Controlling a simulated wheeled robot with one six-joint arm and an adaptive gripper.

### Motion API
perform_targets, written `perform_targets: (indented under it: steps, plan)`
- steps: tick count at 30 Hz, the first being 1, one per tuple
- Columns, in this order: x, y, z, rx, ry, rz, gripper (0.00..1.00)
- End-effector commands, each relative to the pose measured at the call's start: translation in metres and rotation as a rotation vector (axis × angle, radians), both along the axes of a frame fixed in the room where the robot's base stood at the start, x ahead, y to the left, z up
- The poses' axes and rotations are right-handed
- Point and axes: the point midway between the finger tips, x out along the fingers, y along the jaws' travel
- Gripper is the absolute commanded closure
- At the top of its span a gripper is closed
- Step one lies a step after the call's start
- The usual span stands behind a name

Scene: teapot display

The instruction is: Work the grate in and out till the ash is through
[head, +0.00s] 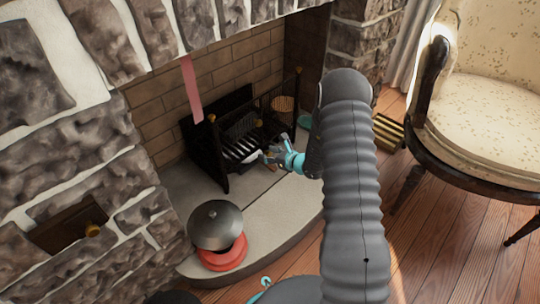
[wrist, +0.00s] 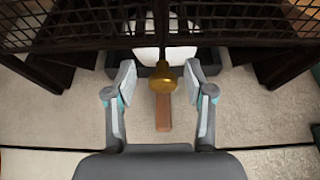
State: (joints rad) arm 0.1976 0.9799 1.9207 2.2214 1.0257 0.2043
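The black slatted grate (head: 238,140) stands in the brick fireplace on the pale hearth. In the wrist view, a dark mesh front (wrist: 90,28) crosses the top. A brass knob (wrist: 163,78) sits between my two fingers, with clear gaps on both sides. My gripper (head: 266,155) is open at the front of the grate; in the wrist view its fingers flank the knob without touching it. A white object (wrist: 165,53) shows behind the knob, under the mesh. I cannot make out any ash.
A small brown block (wrist: 163,113) lies on the hearth below the knob. A grey dome (head: 216,225) on a red ring (head: 222,258) stands at the hearth's left front. A gold ribbed object (head: 388,133) and a cream armchair (head: 485,100) are at right.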

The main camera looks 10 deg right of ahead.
Motion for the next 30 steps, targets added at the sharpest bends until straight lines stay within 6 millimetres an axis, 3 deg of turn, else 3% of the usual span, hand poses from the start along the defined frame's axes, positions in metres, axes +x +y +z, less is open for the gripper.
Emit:
perform_targets:
  steps: [11, 30]
  plan:
    - [-0.006, -0.008, 0.002, 0.0, 0.004, -0.007, 0.45]
    - [-0.084, -0.062, 0.042, -0.001, 0.002, -0.001, 0.45]
